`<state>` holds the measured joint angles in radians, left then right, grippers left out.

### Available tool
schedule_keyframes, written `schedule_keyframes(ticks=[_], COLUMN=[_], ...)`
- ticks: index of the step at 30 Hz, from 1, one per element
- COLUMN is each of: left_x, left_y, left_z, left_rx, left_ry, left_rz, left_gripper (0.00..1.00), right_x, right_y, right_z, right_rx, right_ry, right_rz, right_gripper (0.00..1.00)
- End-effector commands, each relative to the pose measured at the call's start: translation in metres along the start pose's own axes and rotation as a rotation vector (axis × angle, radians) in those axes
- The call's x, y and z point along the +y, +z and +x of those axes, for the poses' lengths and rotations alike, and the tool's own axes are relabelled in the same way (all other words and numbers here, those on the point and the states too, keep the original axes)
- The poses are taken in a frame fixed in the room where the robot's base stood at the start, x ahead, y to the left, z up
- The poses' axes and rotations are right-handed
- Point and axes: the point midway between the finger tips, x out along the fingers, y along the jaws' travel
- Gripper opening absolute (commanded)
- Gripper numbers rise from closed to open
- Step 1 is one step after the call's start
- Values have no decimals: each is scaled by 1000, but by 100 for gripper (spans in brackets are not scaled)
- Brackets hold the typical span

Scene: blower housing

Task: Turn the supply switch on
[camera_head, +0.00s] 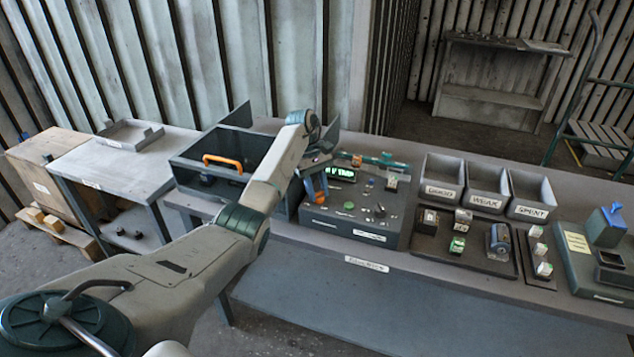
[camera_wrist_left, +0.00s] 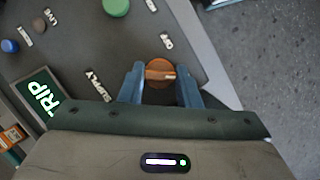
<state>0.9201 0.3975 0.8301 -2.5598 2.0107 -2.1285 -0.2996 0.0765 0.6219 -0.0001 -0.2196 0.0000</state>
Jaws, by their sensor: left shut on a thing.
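The supply switch is a round orange-brown knob (camera_wrist_left: 160,70) with a pale bar across it, on the dark panel (camera_wrist_left: 75,40). A SUPPLY label (camera_wrist_left: 97,86) lies left of it and a small label, apparently OFF (camera_wrist_left: 167,41), above it. My left gripper (camera_wrist_left: 160,84) is shut on the knob, one blue finger at each side. The fingers and palm hide part of the knob's lower side. In the head view my left gripper (camera_head: 316,187) reaches down to the left part of the panel box (camera_head: 345,228). My right gripper is not in view.
A lit display reading TRIP (camera_wrist_left: 42,96) stands beside the switch; it shows green in the head view (camera_head: 341,173). Knobs and buttons, including a green one (camera_wrist_left: 116,6), share the panel. Left is an open box with an orange handle (camera_head: 222,161); right are grey bins (camera_head: 488,207).

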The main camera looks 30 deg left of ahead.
Motion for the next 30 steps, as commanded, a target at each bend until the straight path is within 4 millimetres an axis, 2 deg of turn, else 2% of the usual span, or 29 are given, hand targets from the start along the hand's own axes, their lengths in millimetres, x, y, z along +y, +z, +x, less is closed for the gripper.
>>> schedule_keyframes(ticks=[10,26,27,30], left_x=[1,1,1,1], left_y=[1,1,1,1], left_z=[-2,-1,-1,-1], left_rx=[2,2,2,2], left_ry=[-53,-63,-63,-63], left_rz=[131,156,156,155], left_gripper=[7,7,32,51], right_x=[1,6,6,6], right_y=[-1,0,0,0], right_z=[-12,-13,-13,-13], right_rx=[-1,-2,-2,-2], right_ry=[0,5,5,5], right_rz=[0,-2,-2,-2], right_gripper=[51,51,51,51])
